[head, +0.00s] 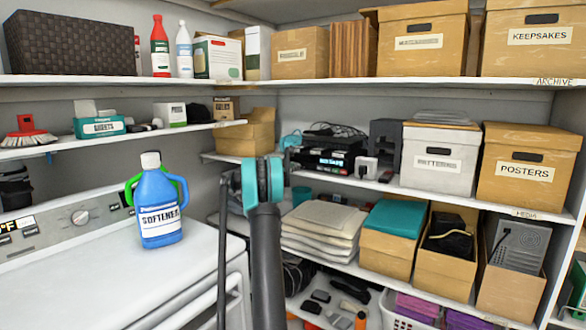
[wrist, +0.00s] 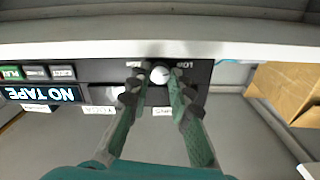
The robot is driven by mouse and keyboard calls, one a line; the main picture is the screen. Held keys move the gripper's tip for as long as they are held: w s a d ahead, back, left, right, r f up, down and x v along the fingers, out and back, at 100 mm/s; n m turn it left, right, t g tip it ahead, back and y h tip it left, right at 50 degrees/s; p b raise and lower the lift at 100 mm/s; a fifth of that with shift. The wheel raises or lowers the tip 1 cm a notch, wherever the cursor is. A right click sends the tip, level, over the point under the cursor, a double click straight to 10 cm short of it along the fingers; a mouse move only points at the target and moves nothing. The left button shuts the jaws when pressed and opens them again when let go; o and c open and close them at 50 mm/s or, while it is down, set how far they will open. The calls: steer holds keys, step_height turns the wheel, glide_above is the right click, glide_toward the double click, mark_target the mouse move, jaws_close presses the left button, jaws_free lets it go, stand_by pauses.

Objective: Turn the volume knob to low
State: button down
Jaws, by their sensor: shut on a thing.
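The volume knob (wrist: 159,74) is a small round pale knob on the front of a black tape deck (wrist: 99,72). In the wrist view it sits between the two fingertips of my gripper (wrist: 156,88), which is shut on it. Small white labels flank the knob; the one on the right seems to read LOW. A lit display (wrist: 42,93) on the deck reads NO TAPE. In the head view the deck (head: 302,158) stands on the middle shelf, and the knob and my fingertips cannot be made out there.
A shelf edge (wrist: 120,50) runs close along the deck in the wrist view. A cardboard box (wrist: 285,85) stands to the right there. In the head view a white adapter (head: 366,167) and a storage box (head: 438,157) stand right of the deck. A softener bottle (head: 157,205) stands on the washer.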

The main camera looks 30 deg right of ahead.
steer(key=shift+n, duration=1.6)
steer(key=c, duration=1.4)
jaws_free()
steer(key=shift+o, duration=0.2)
steer(key=v, duration=1.2)
steer(key=shift+f, duration=0.1)
steer(key=shift+s, duration=0.1)
